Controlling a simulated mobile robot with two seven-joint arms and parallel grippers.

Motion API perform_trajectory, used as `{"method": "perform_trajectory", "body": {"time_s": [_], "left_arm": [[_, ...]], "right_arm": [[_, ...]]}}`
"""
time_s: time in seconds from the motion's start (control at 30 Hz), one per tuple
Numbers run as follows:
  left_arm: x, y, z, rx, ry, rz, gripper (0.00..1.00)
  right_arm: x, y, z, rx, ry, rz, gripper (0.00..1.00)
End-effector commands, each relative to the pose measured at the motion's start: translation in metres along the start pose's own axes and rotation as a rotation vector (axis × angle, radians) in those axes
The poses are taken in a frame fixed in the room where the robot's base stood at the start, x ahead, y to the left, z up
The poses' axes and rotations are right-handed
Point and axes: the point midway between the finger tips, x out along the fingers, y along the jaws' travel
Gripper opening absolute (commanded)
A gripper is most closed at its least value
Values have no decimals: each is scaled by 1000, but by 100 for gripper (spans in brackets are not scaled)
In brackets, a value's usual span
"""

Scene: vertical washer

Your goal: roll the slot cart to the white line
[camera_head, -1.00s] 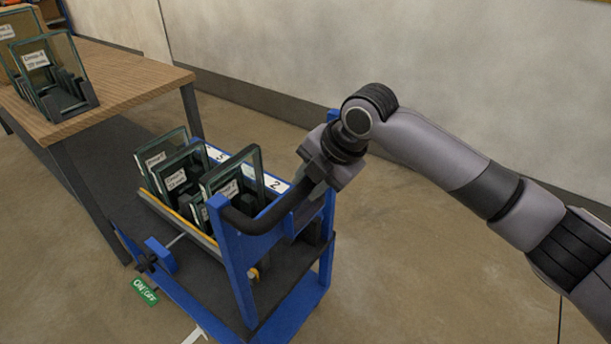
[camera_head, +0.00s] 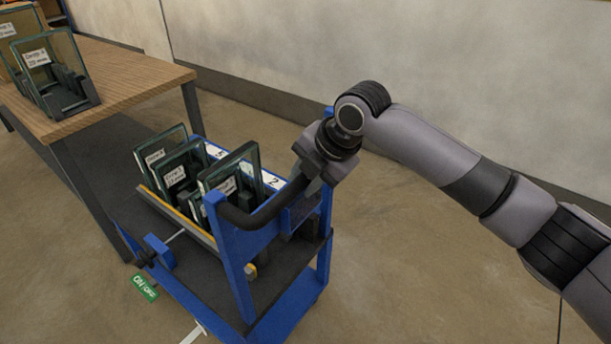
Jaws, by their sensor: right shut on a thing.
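The slot cart (camera_head: 238,272) has a blue frame, a dark lower deck and a slotted upper tray holding several labelled glass panels (camera_head: 180,178). It stands beside the wooden table. My right gripper (camera_head: 312,172) is shut on the cart's dark curved handle (camera_head: 262,214) at its upper right end; the fingertips are partly hidden by the wrist. A short piece of white line (camera_head: 194,334) shows on the floor at the bottom edge, by the cart's near lower corner. My left gripper is not in view.
A wooden table (camera_head: 125,80) with glass panels in dark stands (camera_head: 62,95) is at the left, close to the cart. A green tag (camera_head: 144,287) shows near the cart's lower left side. A pale wall (camera_head: 400,60) runs behind; the floor to the right is clear.

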Motion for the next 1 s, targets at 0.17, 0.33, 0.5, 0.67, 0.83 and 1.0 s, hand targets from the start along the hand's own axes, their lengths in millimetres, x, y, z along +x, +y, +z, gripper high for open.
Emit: {"method": "perform_trajectory", "body": {"time_s": [0.17,0.33,0.5,0.67,0.83,1.0], "left_arm": [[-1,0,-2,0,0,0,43],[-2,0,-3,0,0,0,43],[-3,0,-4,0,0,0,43],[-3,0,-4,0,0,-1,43],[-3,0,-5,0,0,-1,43],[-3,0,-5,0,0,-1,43]], "right_arm": [[1,6,1,2,-2,0,0],[5,14,1,0,-3,4,0],[9,22,1,1,-3,4,0],[14,29,1,1,-2,4,0],[17,36,1,1,-2,4,0],[22,43,0,1,-2,4,0]]}}
